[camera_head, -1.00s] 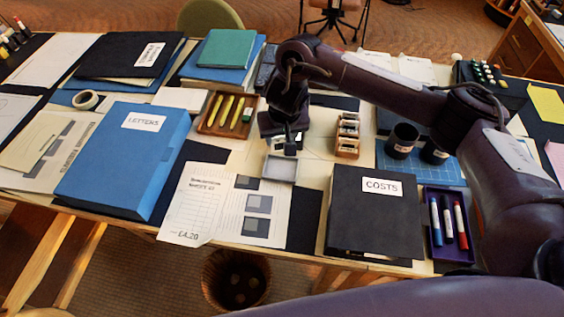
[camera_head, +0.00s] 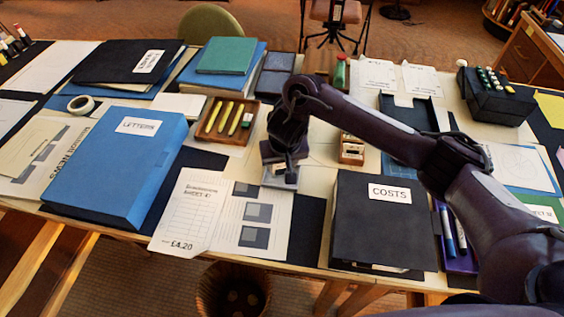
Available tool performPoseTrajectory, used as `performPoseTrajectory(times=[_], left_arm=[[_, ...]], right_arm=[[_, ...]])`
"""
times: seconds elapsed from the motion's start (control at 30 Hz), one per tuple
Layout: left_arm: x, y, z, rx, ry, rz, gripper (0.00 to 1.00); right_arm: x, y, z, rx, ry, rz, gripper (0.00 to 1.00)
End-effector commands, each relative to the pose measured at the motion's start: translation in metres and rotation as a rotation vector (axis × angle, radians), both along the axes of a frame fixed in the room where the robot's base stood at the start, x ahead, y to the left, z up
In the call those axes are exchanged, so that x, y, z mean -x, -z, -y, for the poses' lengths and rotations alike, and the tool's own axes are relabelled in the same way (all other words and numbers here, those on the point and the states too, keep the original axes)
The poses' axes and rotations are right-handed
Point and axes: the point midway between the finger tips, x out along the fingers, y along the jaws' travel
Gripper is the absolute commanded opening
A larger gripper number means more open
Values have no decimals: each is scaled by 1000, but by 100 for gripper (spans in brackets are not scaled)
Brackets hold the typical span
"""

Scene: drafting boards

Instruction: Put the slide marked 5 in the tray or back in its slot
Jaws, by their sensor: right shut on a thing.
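My right gripper (camera_head: 281,168) points down over the small pale grey tray (camera_head: 283,182), just in front of the pencil box. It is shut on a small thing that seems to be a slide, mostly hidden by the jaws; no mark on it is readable. The gripper covers much of the tray, and I cannot tell whether the held thing touches it. The wooden slide rack (camera_head: 351,151) stands to the right of the gripper, partly hidden behind my right arm. Its slides and their marks are too small to read. My left gripper is not in view.
A wooden box of yellow pencils (camera_head: 227,122) lies close behind-left. A blue LETTERS box (camera_head: 115,170) is at left, and a black COSTS binder (camera_head: 382,225) is front right. Printed sheets (camera_head: 240,215) lie in front of the tray.

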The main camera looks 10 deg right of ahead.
Motion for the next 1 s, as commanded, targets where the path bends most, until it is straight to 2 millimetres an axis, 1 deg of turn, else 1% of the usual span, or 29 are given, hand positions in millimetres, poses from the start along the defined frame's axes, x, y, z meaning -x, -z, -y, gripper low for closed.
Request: performPoseTrajectory(times=[0.03,0.07,0.2,0.47,0.57,0.77,0.9,1.0], left_arm=[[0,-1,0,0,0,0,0],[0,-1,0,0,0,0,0],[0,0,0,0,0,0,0],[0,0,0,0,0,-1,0],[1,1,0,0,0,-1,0],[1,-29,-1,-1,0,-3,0],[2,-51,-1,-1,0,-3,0],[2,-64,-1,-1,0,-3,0]], right_arm=[[1,2,0,1,0,-2,23],[1,2,0,1,-1,-2,50],[0,2,0,1,0,-1,68],[0,2,0,0,0,-1,69],[0,-3,0,0,1,2,69],[6,-37,1,2,-1,2,69],[14,-68,1,3,-2,5,69],[20,-87,1,2,-1,4,69]])
